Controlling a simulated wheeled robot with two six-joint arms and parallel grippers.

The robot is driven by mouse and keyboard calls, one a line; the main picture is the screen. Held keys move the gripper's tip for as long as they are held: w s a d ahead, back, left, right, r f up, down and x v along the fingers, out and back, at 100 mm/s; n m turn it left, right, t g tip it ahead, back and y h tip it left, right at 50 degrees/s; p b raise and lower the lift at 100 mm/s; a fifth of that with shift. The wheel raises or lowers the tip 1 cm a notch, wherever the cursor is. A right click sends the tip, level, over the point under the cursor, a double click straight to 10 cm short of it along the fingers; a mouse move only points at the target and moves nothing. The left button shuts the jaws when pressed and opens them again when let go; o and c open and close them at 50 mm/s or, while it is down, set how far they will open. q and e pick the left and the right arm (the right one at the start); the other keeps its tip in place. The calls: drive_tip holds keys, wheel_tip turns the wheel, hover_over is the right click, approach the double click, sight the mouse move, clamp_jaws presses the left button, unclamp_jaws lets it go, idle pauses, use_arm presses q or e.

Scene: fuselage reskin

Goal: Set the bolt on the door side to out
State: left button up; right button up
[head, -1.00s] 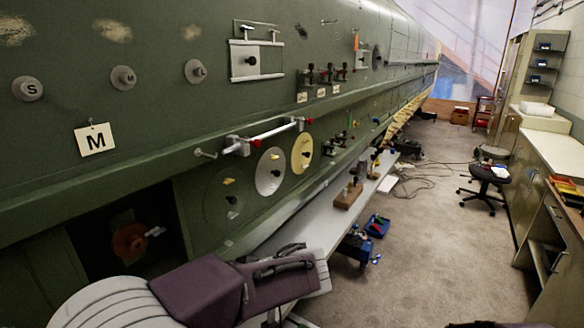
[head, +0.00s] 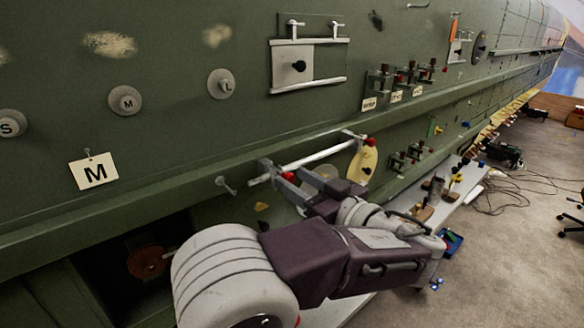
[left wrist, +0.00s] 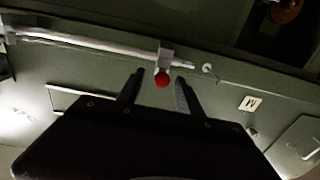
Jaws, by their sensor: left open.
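A silver bolt rod (head: 322,156) runs through brackets along the green fuselage ledge. A red knob (head: 288,177) sits by its near bracket (head: 266,170), and another red piece (head: 370,142) is at its far end. My left gripper (head: 284,184) is open at the near red knob. In the left wrist view the red knob (left wrist: 163,80) shows between the two open fingertips (left wrist: 158,88), below a bracket (left wrist: 166,56). The rod's end sticks out a little past that bracket. I cannot tell whether the fingers touch the knob. My right gripper is not in view.
A small peg (head: 226,185) stands out beside the rod's near end. A sliding panel (head: 296,66) between rails is above. Several small red-topped clamps (head: 405,78) are to the right. A dark opening (head: 110,282) is at lower left. A white bench (head: 466,185) runs below.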

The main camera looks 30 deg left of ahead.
use_arm(q)
drive_tip(key=shift+x, duration=0.8)
drive_tip(key=shift+a+r, duration=0.1)
drive_tip(key=shift+a, duration=0.15)
drive_tip(key=shift+s, duration=0.15)
drive_tip(key=shift+s+d, duration=0.1)
clamp_jaws()
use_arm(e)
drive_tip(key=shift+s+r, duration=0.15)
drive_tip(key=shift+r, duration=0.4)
